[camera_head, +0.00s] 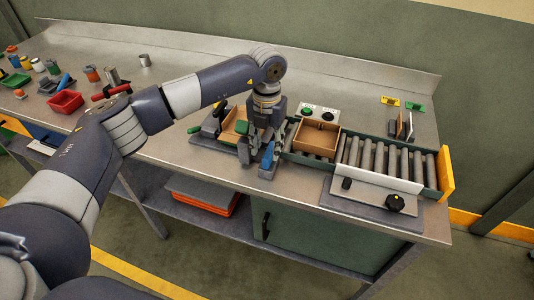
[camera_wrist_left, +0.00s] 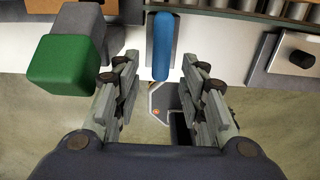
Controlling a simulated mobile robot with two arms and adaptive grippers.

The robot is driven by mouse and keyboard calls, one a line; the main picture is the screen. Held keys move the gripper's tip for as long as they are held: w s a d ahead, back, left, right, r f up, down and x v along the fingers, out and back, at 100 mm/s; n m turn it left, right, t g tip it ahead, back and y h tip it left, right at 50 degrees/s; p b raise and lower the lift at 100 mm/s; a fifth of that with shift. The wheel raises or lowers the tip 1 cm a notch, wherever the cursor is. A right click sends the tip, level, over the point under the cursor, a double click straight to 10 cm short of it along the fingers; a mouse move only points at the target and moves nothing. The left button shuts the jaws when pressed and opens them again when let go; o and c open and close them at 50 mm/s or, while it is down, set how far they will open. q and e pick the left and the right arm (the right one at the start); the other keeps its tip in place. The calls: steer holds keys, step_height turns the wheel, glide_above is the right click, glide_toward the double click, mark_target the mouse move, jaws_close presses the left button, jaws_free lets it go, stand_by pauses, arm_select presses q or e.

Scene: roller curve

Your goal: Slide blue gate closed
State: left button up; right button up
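The blue gate (camera_head: 268,156) shows as an upright blue piece at the front of the roller conveyor, beside my left gripper. In the left wrist view it is a rounded blue bar (camera_wrist_left: 161,46) on a grey mount, just beyond the gap between the fingertips. My left gripper (camera_head: 258,150) points down at the conveyor's front edge; in the left wrist view its fingers (camera_wrist_left: 165,85) are spread apart with nothing between them. I cannot tell from these views whether the gate touches a finger. My right gripper is in neither view.
A wooden box (camera_head: 316,138) sits on the conveyor right of the gripper, and another (camera_head: 234,126) is to the left. Bare rollers (camera_head: 380,158) lead to a yellow end plate (camera_head: 446,174). A black knob (camera_head: 394,203) is at the front. A green block (camera_wrist_left: 65,70) is left of the fingers.

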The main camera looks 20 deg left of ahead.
mark_target(267, 155)
arm_select(q)
steer(key=shift+f+p, duration=0.5)
steer(key=shift+f, duration=2)
jaws_close()
